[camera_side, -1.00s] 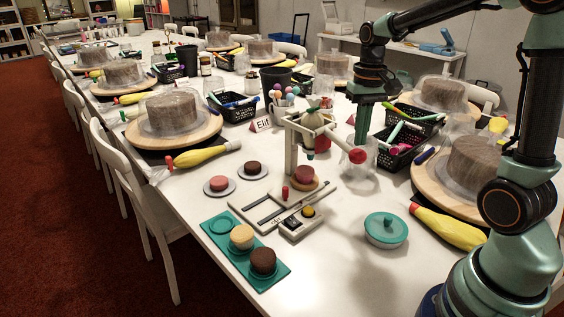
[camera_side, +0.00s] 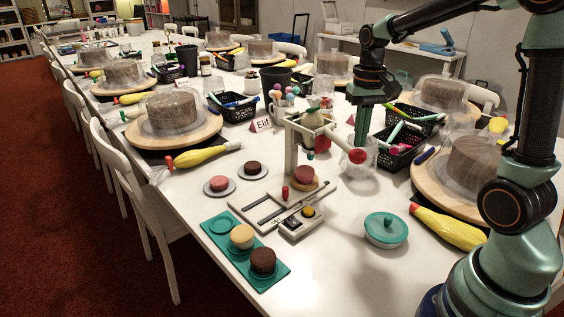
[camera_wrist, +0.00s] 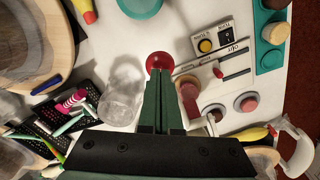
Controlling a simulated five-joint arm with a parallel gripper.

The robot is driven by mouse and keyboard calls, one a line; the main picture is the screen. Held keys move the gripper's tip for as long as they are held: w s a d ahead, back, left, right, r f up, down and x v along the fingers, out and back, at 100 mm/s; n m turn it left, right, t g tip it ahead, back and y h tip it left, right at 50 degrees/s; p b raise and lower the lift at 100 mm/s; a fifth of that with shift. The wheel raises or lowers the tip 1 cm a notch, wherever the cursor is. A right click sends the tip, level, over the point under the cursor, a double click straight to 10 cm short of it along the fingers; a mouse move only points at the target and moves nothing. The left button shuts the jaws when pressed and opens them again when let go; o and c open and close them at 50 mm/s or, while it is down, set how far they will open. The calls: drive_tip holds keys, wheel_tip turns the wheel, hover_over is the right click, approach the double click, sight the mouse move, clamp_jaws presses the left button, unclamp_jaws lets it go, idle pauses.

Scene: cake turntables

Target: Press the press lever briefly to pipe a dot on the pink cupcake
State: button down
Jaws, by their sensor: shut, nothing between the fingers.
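The pink cupcake (camera_side: 304,174) sits on a small wooden disc under the white press stand (camera_side: 290,150). A piping bag (camera_side: 312,122) hangs in the stand above it. The press lever (camera_side: 357,156) ends in a red ball and sticks out to the right, sloping down. The red ball also shows in the wrist view (camera_wrist: 160,61), just beyond the fingertips. My gripper (camera_side: 360,143) is shut and empty, pointing down with its green fingers right at the ball. I cannot tell whether they touch it. The fingers also show in the wrist view (camera_wrist: 160,76).
A sliding rail and a switch box (camera_side: 300,222) lie in front of the stand. Two cupcakes on plates (camera_side: 219,186) and a teal tray (camera_side: 222,226) are to the left. Black baskets (camera_side: 396,158) are behind my gripper.

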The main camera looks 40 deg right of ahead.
sight(359, 151)
drive_tip(key=shift+f, duration=2.4)
wheel_tip(359, 151, up, 9)
drive_tip(key=shift+r, duration=0.1)
idle(0.5)
